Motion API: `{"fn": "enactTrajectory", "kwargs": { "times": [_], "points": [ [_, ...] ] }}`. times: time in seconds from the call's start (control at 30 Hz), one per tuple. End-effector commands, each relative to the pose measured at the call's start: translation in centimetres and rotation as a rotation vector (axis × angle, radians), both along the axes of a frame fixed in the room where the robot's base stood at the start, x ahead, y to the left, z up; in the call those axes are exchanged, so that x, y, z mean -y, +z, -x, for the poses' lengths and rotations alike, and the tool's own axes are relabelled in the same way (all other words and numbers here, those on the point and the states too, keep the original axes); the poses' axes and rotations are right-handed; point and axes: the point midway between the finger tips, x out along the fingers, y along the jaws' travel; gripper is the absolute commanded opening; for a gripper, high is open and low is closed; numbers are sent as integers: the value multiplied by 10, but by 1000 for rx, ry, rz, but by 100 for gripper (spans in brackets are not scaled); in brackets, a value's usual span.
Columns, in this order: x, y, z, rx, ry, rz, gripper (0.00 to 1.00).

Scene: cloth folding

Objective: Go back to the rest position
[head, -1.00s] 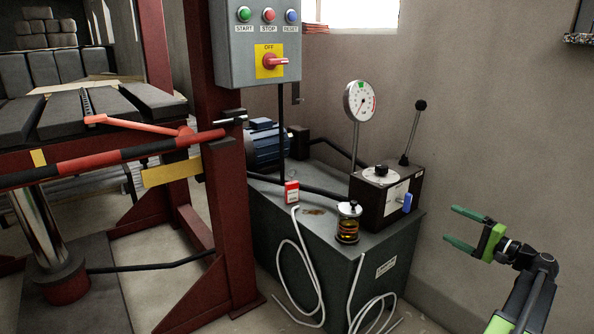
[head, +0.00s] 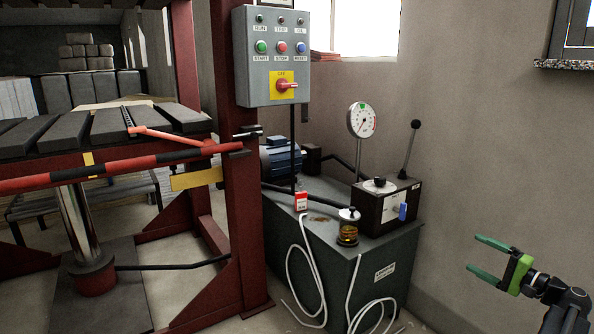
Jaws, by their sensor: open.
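My gripper (head: 484,257) is at the lower right in the head view, with two green fingers spread apart and nothing between them. It points left, toward the dark green cabinet (head: 330,262), and is apart from it. My arm runs down from it to the bottom right edge of the view. No cloth shows in this view.
The cabinet carries a gauge (head: 362,120), a lever box (head: 388,205), a glass jar (head: 347,228) and a blue motor (head: 282,158). A grey control box (head: 272,55) hangs on a red press frame (head: 238,200). White cables (head: 312,262) hang in front. The wall behind my gripper is bare.

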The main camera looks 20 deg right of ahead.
Motion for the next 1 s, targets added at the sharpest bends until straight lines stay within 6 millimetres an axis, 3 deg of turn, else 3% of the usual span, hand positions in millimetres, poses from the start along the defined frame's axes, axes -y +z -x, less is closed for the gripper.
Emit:
{"fn": "enactTrajectory", "kwargs": {
  "times": [0.37,0.57,0.67,0.77,0.9,1.0],
  "points": [
    [-60,7,-70,0,127,1,87],
    [-126,12,-124,-2,242,3,87],
    [-177,11,-156,-17,321,12,87],
    [-250,4,-189,-60,430,39,87],
    [-370,-17,-220,-157,601,117,87],
    [-455,-39,-225,-244,725,205,87]
  ]
}}
